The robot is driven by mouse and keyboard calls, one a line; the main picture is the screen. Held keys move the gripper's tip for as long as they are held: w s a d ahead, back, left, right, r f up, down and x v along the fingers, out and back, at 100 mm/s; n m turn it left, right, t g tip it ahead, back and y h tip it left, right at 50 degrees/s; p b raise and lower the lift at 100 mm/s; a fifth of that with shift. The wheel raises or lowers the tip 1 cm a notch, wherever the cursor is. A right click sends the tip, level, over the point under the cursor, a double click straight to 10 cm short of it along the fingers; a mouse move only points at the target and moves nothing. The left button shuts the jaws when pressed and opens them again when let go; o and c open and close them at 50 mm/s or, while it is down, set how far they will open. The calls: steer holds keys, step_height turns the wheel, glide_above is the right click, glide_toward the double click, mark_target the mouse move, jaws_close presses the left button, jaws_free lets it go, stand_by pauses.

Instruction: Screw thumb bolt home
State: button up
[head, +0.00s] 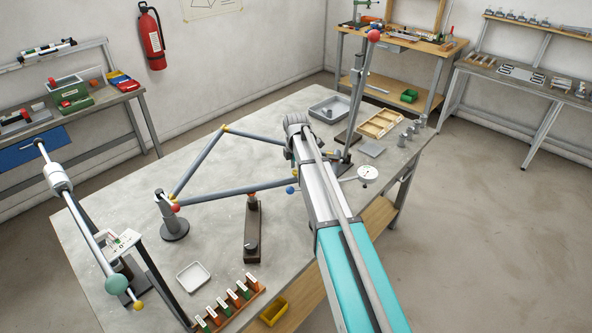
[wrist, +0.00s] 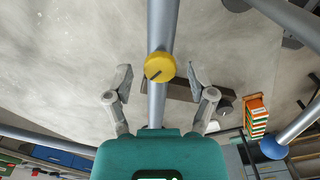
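A yellow round thumb bolt head (wrist: 159,67) with a dark line across its face sits on a grey tube (wrist: 157,103) in the wrist view. My gripper (wrist: 160,80) is open, one finger on each side of the bolt head, with clear gaps on both sides. How far the bolt is screwed in cannot be told. In the head view the grey tube frame (head: 235,192) stands over the bench, with yellow and red pieces at its joints. My arm hides its right part and my gripper's fingers.
A blue ball (head: 290,190) is close to my arm. Tubes flank the wrist view.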

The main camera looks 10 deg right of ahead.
jaws_close()
steer(key=shift+m, duration=0.4)
